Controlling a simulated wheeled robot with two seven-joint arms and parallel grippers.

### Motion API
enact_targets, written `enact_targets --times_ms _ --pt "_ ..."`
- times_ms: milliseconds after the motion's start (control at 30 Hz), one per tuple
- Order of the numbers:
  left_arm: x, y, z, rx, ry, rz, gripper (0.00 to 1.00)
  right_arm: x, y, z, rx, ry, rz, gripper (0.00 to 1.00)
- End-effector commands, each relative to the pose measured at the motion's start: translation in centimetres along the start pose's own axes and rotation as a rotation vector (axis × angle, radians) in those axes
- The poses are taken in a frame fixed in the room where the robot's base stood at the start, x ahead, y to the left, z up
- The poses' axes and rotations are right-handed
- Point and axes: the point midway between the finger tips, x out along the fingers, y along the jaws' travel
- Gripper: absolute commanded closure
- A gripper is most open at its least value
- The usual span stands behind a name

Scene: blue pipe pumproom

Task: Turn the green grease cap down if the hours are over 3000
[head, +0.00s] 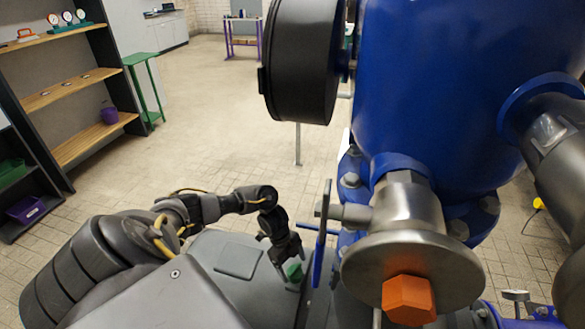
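The green grease cap (294,271) is a small green piece low in the middle of the head view, beside the blue pipework. My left gripper (287,252) reaches in from the left, pointing down, with its fingertips at the cap. The fingers hide part of the cap, and I cannot tell whether they grip it or only stand around it. No hours reading can be read in this view; the big black round housing (300,60) shows only its side and back. My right gripper is not in view.
A large blue vessel (435,80) fills the right side. A metal flange with an orange hex plug (408,300) and a thin blue lever (322,235) stand just right of the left gripper. Wooden shelves (70,90) and a green stand (140,60) are at left. The tiled floor between is clear.

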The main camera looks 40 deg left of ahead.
Motion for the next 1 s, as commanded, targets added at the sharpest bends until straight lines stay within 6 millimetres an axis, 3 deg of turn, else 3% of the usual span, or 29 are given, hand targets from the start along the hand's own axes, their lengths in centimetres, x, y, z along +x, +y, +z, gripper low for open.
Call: enact_targets --times_ms 267,700,1000 --pt "-0.8 -0.1 0.0 0.0 0.0 -0.004 0.2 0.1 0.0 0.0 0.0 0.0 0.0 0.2" --pt "-8.6 -0.1 0.1 0.002 -0.001 -0.003 0.2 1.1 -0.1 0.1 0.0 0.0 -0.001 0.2" --pt "-10.8 0.0 0.1 -0.001 -0.001 -0.001 0.2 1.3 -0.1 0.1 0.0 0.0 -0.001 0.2"
